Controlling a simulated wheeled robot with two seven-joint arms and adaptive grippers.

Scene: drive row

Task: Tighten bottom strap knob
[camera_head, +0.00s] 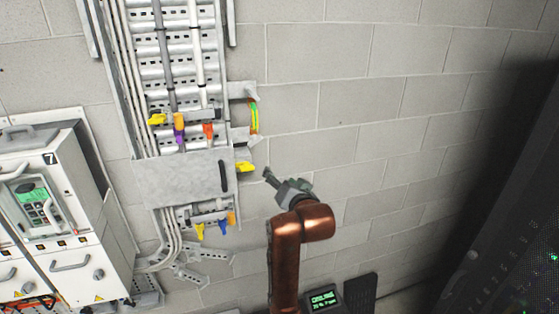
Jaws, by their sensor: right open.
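A wall-mounted perforated cable tray carries several cables and coloured knobs or clips. Below its grey cover plate (182,180) hang a yellow piece (199,231), a blue one (222,227) and an orange one (232,218). A yellow knob (245,167) sticks out at the plate's right edge. I cannot tell for sure which is the bottom strap knob. My right gripper (267,174) is open and empty, a little right of this yellow knob and apart from it. My left gripper is out of view.
Above the plate are yellow (157,119), purple (179,128) and orange (208,131) pieces. A green-yellow cable (254,117) loops at the tray's right. A drive cabinet (62,215) stands left. The block wall (345,110) is bare at right; a dark cabinet (505,225) stands far right.

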